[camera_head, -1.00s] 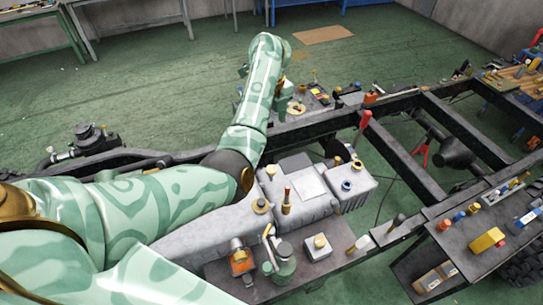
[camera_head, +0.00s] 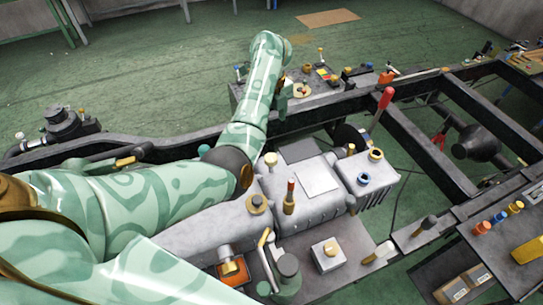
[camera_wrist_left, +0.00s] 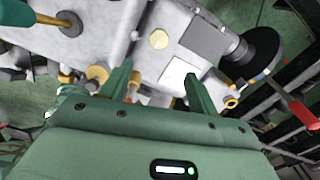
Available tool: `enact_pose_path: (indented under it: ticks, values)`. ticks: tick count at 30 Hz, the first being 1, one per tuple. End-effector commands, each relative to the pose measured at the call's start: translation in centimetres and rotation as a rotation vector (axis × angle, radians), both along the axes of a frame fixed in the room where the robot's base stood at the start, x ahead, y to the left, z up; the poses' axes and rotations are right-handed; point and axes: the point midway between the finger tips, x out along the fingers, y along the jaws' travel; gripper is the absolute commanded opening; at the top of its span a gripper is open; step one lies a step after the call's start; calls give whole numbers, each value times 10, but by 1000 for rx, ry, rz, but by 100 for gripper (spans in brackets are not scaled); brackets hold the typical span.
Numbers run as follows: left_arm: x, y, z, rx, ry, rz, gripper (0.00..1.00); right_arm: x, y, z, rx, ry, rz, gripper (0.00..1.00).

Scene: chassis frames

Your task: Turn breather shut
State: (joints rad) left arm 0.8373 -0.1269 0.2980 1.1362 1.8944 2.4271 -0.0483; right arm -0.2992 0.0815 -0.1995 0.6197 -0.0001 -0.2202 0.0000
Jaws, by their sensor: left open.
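The grey gearbox-like housing (camera_head: 310,205) lies between the chassis rails, with several small fittings on top. I cannot tell for sure which fitting is the breather.
A red-handled lever (camera_head: 384,98) stands by the far rail.

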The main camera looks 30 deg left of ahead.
Motion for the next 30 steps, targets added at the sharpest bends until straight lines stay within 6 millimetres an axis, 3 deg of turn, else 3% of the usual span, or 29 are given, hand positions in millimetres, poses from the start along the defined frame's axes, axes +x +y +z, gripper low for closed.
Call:
enact_pose_path:
  ticks: [12, 18, 24, 30]
  values:
    - [-1, 0, -100, -1, 5, -2, 60, -8, 0, -40, 1, 16, 0, 0]
    - [-1, 0, -138, 0, 2, -1, 60, -10, 1, -54, 1, 22, 0, 0]
    - [-1, 0, -154, 0, 1, -1, 60, -11, 2, -59, 3, 24, -1, 0]
    - [0, 0, -155, 0, -1, -1, 60, -11, 2, -58, 3, 24, -1, 0]
